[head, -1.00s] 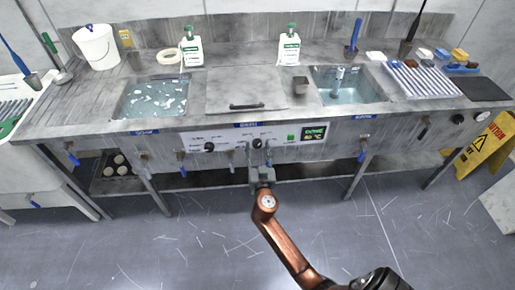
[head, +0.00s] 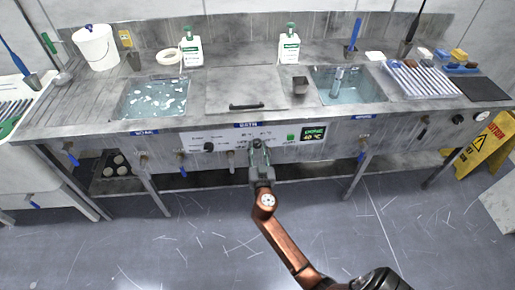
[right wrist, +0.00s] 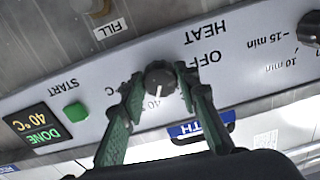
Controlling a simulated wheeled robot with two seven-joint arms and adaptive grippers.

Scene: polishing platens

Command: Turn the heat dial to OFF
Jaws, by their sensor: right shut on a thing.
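The heat dial (right wrist: 160,78) is a small dark round knob on the light control panel, seen upside down in the right wrist view. Its pale pointer line is toward the "40" marking, away from the word OFF (right wrist: 208,57). My right gripper (right wrist: 162,80) is shut on the dial, one green finger at each side of it. In the head view my right gripper (head: 259,152) is at the panel front and hides the dial. My left gripper is not in view.
A display (head: 313,132) reads DONE and 40 °C, beside a green START button (right wrist: 73,109). A timer knob (head: 209,147) is left of my gripper. A lidded bath (head: 245,85) sits above the panel, between two water-filled sinks.

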